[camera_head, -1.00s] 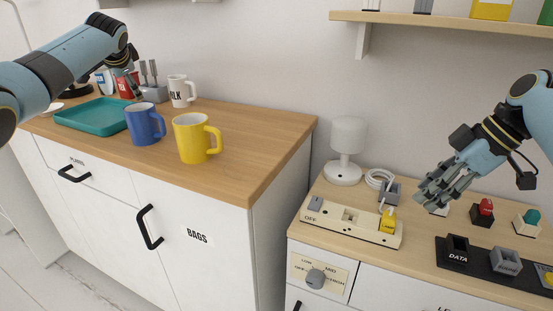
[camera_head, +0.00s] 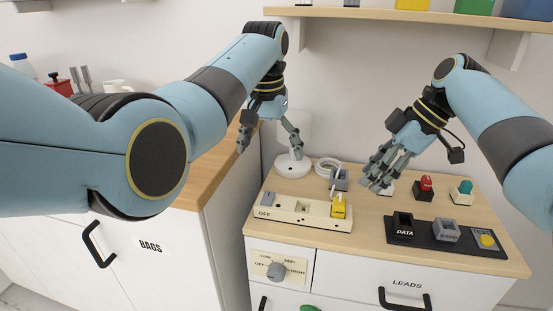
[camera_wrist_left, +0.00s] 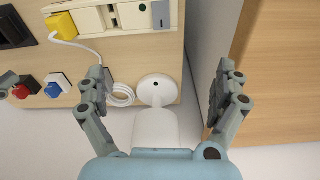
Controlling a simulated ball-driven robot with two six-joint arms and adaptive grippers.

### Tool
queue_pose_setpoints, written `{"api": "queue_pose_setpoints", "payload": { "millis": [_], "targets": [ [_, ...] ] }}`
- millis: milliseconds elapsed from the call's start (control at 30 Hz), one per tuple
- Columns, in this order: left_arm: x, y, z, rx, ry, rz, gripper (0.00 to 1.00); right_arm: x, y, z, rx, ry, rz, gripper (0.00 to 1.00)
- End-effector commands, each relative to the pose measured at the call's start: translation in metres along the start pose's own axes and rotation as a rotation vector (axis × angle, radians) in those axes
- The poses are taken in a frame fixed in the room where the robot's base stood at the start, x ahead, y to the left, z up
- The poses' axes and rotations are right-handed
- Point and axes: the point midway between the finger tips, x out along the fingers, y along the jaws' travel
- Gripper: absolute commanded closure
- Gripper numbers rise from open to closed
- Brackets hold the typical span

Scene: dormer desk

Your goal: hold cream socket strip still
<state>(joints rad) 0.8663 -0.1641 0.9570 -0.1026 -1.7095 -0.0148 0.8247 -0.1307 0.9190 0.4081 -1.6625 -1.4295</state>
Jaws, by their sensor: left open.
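The cream socket strip (camera_head: 310,218) lies on the light wooden top of the right cabinet, near its left front edge. It has a grey switch at its left end marked OFF and a yellow plug (camera_head: 338,207) at its right end. It also shows at the top of the left wrist view (camera_wrist_left: 90,22), partly cut off. My left gripper (camera_head: 268,145) is open and empty, above and behind the strip, with its fingers spread around the white lamp's place in the view. My right gripper (camera_head: 377,180) hangs right of the strip, apart from it; its finger opening is unclear.
The white lamp (camera_head: 292,166) stands behind the strip, partly hidden by my left gripper. A grey plug (camera_head: 340,180) and white cable lie behind the yellow plug. A black holder (camera_head: 430,238) marked DATA and red (camera_head: 425,187) and teal (camera_head: 462,190) switches are at right.

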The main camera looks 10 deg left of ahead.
Motion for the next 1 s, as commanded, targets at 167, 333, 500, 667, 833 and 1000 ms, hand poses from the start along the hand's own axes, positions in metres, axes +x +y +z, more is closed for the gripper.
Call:
{"api": "queue_pose_setpoints", "payload": {
  "millis": [167, 333, 500, 667, 833, 1000],
  "targets": [
    [0.013, 0.021, 0.021, -0.101, -0.084, -0.011, 0.00, 0.000, 0.000, 0.000, 0.000, 0.000, 0.000, 0.62],
    [0.032, 0.022, 0.026, -0.116, -0.097, -0.014, 0.00, 0.000, 0.000, 0.000, 0.000, 0.000, 0.000, 0.62],
    [0.066, 0.021, 0.029, -0.115, -0.096, -0.015, 0.00, 0.000, 0.000, 0.000, 0.000, 0.000, 0.000, 0.62],
    [0.096, 0.020, 0.032, -0.114, -0.095, -0.015, 0.00, 0.000, 0.000, 0.000, 0.000, 0.000, 0.000, 0.62],
    [0.112, 0.020, 0.032, -0.113, -0.093, -0.014, 0.00, 0.000, 0.000, 0.000, 0.000, 0.000, 0.000, 0.62],
    [0.119, 0.020, 0.032, -0.114, -0.091, -0.013, 0.00, 0.000, 0.000, 0.000, 0.000, 0.000, 0.000, 0.62]
  ]
}}
